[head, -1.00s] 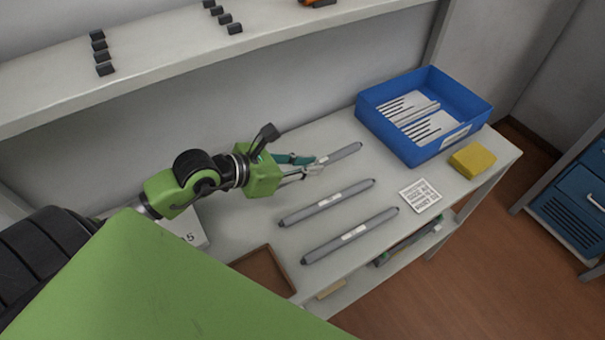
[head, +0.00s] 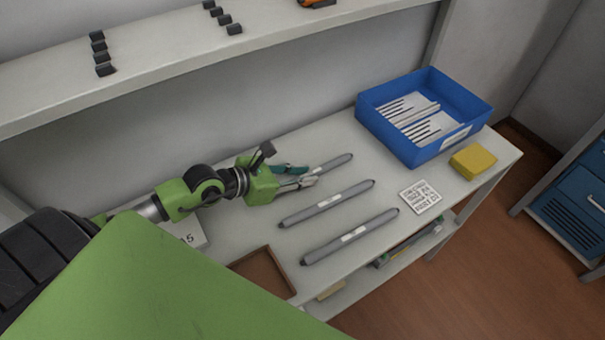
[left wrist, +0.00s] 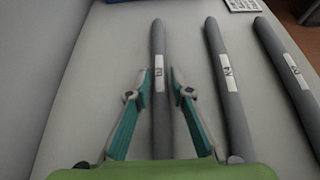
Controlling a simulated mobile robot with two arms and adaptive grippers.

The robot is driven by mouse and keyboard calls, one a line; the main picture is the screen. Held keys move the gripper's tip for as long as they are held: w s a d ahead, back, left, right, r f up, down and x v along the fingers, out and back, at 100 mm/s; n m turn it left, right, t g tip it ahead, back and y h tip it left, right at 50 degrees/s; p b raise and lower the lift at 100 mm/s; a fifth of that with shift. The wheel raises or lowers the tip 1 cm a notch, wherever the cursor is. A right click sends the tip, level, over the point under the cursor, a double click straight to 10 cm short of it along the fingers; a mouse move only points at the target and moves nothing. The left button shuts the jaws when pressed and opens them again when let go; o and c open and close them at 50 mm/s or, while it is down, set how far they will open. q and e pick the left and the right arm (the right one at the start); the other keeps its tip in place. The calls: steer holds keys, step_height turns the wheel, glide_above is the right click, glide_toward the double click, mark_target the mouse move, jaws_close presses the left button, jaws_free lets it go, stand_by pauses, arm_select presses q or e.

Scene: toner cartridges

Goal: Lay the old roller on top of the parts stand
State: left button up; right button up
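Three grey rollers with white labels lie side by side on the white table: a far roller (head: 335,162), a middle roller (head: 327,203) and a near roller (head: 350,237). I cannot tell which is the old one. My left gripper (head: 305,176) is low over the far roller. In the left wrist view its teal fingers (left wrist: 160,88) stand open on either side of that roller (left wrist: 160,45), with narrow gaps. The middle roller (left wrist: 228,80) and near roller (left wrist: 285,65) show to the right. I cannot identify the parts stand. My right gripper is not in view.
A blue bin (head: 365,112) holding pale parts stands at the right back, near a yellow block (head: 473,161) and a printed card (head: 420,197). A brown tray (head: 268,250) sits at the front left. Small black blocks (head: 105,70) line the shelf (head: 160,62) above.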

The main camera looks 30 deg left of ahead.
arm_select(q)
steer(key=shift+o, duration=0.2)
steer(key=shift+r, duration=0.15)
steer(key=v, duration=1)
steer(key=shift+s+a, duration=0.2)
steer(key=shift+s, duration=0.1)
steer(key=shift+s+a+r+p, duration=0.25)
steer(key=shift+s+r+p, duration=0.1)
steer(key=shift+s, duration=0.1)
